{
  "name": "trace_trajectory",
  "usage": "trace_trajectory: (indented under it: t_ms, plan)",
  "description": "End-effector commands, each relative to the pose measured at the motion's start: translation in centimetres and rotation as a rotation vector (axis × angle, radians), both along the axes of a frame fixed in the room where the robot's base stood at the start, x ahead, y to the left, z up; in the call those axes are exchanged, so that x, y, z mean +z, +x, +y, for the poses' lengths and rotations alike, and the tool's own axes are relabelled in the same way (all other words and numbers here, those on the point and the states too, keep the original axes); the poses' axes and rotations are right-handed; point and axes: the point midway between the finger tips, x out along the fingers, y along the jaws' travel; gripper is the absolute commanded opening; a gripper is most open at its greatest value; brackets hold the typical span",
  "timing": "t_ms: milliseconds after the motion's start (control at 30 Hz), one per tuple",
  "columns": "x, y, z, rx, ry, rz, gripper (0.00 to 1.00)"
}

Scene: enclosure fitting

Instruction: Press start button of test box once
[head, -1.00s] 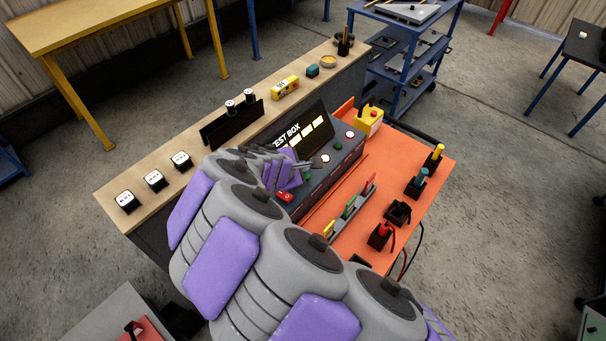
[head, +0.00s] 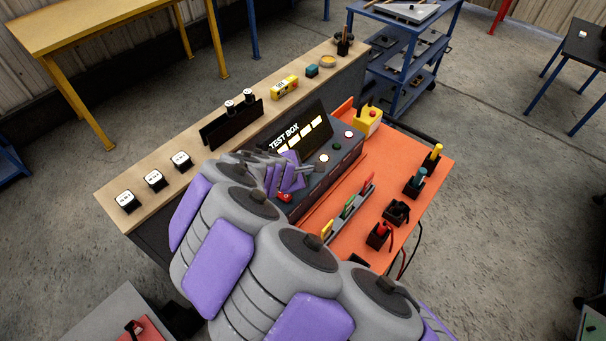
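The dark test box (head: 319,180) stands on the orange bench top, with its name and several lit yellow panels on its raised display (head: 303,131). A row of round buttons runs along its top: a pale one with a red tint (head: 348,134), a green one (head: 336,146) and another pale one (head: 324,158). A red switch (head: 285,197) sits at the near end. My gripper (head: 299,178) is over the near half of the box and hides part of its top. I cannot tell whether it touches anything or how its fingers are set. Which button is start is not readable.
A yellow box with a red button (head: 368,121) stands behind the test box. Colored tools in a rack (head: 347,211) and black holders (head: 396,212) occupy the orange bench top (head: 345,253). A wooden shelf (head: 220,157) with small items runs behind.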

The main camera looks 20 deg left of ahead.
Motion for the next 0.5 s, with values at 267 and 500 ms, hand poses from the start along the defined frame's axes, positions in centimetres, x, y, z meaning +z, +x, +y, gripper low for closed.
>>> trace_trajectory:
  t_ms: [267,500]
  plan:
    - [-0.39,-0.01,0.08,-0.001,-0.003,0.001,0.0]
    - [-0.68,-0.01,0.15,-0.001,-0.003,0.001,0.0]
